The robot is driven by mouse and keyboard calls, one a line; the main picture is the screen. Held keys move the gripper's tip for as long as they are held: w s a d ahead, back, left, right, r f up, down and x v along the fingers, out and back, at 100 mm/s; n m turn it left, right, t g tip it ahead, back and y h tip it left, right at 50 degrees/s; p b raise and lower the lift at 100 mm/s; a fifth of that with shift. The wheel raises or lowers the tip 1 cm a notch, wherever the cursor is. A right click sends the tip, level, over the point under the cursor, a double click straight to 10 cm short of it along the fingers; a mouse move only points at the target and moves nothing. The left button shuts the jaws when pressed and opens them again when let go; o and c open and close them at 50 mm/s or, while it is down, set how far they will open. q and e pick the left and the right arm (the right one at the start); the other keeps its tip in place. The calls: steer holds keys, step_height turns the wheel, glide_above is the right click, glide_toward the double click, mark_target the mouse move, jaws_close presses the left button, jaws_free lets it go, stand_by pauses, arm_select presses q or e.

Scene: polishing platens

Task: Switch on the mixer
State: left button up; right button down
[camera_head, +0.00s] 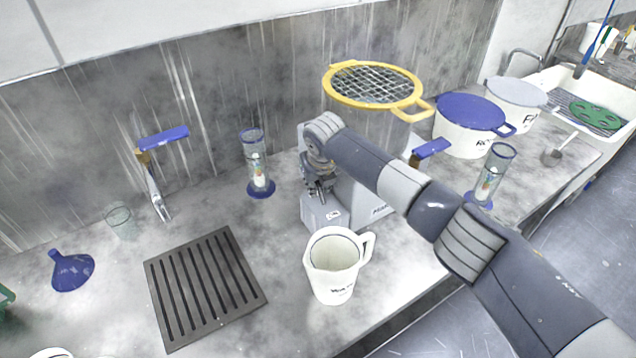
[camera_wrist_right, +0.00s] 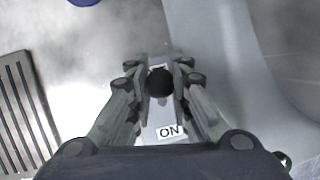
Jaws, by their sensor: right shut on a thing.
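The mixer (camera_head: 363,208) is a pale grey-white body at the middle of the counter, partly hidden behind my right arm in the head view. My right gripper (camera_head: 318,190) is over its near left part. In the right wrist view my gripper (camera_wrist_right: 160,84) is shut on a black round knob (camera_wrist_right: 160,83), one finger on each side. A white ON label (camera_wrist_right: 170,131) lies below the knob in that view. The knob is hidden by the fingers in the head view. My left gripper is not in view.
A white jug (camera_head: 333,283) stands close in front of the mixer. A large pot with a yellow-rimmed grate (camera_head: 372,82) is behind it. A glass cylinder (camera_head: 255,165) stands to the left, and a dark slotted rack (camera_head: 205,288) lies front left. Bare counter lies between them.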

mark_target(323, 189)
steer(key=shift+d, duration=0.1)
steer(key=shift+s+d+t+y+b, duration=0.15)
steer(key=shift+s+t+y+b, duration=0.15)
steer(key=shift+t+y+b, duration=0.35)
steer(key=s+t+y+b, duration=0.1)
steer(key=t+b, duration=0.1)
steer(key=b, duration=0.5)
steer(key=s+d+t+y+b, duration=0.1)
steer(key=t+b, duration=0.1)
steer(key=b, duration=0.6)
steer(key=shift+d+r, duration=0.15)
steer(key=shift+d, duration=0.05)
steer(key=shift+s+r+m+t+y+b, duration=0.1)
steer(key=shift+r+m+t+y+b, duration=0.2)
steer(key=shift+b, duration=0.55)
steer(key=c, duration=1.7)
jaws_free()
steer(key=shift+d, duration=0.1)
